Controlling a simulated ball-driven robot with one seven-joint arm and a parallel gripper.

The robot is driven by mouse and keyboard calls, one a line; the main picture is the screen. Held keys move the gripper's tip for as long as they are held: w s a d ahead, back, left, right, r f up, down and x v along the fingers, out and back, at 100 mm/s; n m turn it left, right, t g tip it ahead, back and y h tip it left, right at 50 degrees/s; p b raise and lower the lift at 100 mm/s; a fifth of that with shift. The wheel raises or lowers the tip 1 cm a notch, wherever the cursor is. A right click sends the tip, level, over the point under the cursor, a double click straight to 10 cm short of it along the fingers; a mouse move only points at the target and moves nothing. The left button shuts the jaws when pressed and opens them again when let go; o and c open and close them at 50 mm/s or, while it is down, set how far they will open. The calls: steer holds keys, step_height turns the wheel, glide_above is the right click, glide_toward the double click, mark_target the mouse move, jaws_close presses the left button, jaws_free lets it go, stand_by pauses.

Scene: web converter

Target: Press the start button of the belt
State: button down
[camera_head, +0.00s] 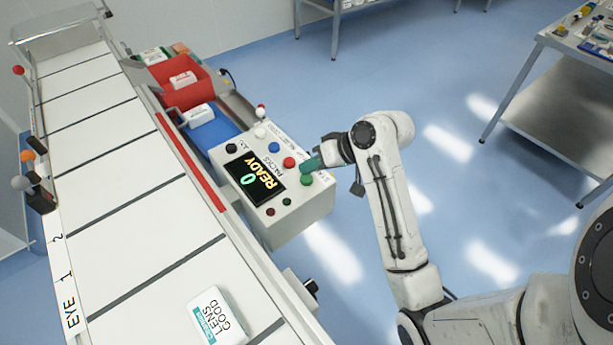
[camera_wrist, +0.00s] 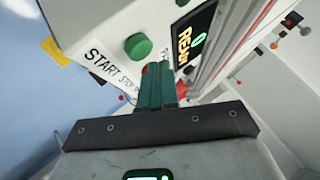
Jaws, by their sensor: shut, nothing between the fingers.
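The belt's control box (camera_head: 310,212) is white, with a display reading READY and 0 and a row of coloured buttons. The green button (camera_head: 306,180) sits at the near end of that row; it shows whole in the wrist view (camera_wrist: 138,46), near the printed words START and STOP (camera_wrist: 105,68). My gripper (camera_head: 306,165) has teal fingers, shut and empty, close to the panel between the green button and the red button (camera_head: 289,162). In the wrist view the fingertips (camera_wrist: 159,68) appear below and slightly right of the green button, not covering it. Contact with the panel cannot be told.
The white belt (camera_head: 135,240) runs along the left, carrying a white LENS GOOD pack (camera_head: 217,316). A red bin (camera_head: 185,95) and a blue bin (camera_head: 213,130) stand behind the box. A metal table (camera_head: 570,85) stands far right. Open blue floor lies between.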

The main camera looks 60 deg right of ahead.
steer(key=shift+f, duration=0.1)
stand_by(0.3)
steer(key=shift+f, duration=0.3)
